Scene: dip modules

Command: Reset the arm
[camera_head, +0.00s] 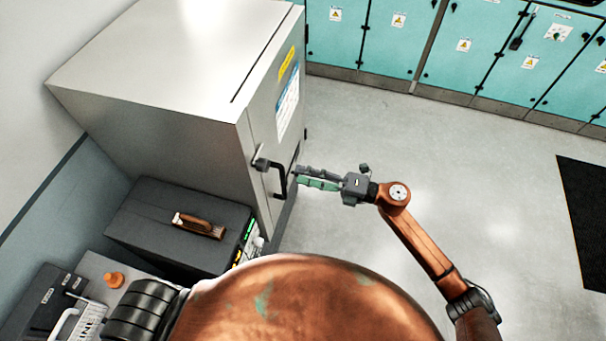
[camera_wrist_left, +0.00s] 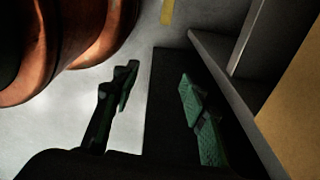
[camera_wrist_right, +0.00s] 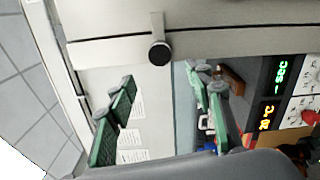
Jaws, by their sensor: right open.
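My right arm, copper-coloured, reaches in from the right of the head view, with its right gripper (camera_head: 302,176) beside the dark handle (camera_head: 279,180) of the grey metal cabinet (camera_head: 190,65). The green fingers point left toward the handle. In the right wrist view the gripper (camera_wrist_right: 162,92) shows its fingers spread apart with nothing held between them. I cannot tell whether a fingertip touches the handle. My left gripper (camera_wrist_left: 158,88) shows only in the left wrist view, fingers apart and empty, with my copper body at its upper left.
A dark box (camera_head: 170,222) with a brown handle and lit displays stands below the cabinet. An orange knob-like item (camera_head: 113,280) sits at the lower left. Teal lockers (camera_head: 470,45) line the back. Grey floor (camera_head: 480,170) is open around the right arm; a black mat (camera_head: 585,215) lies far right.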

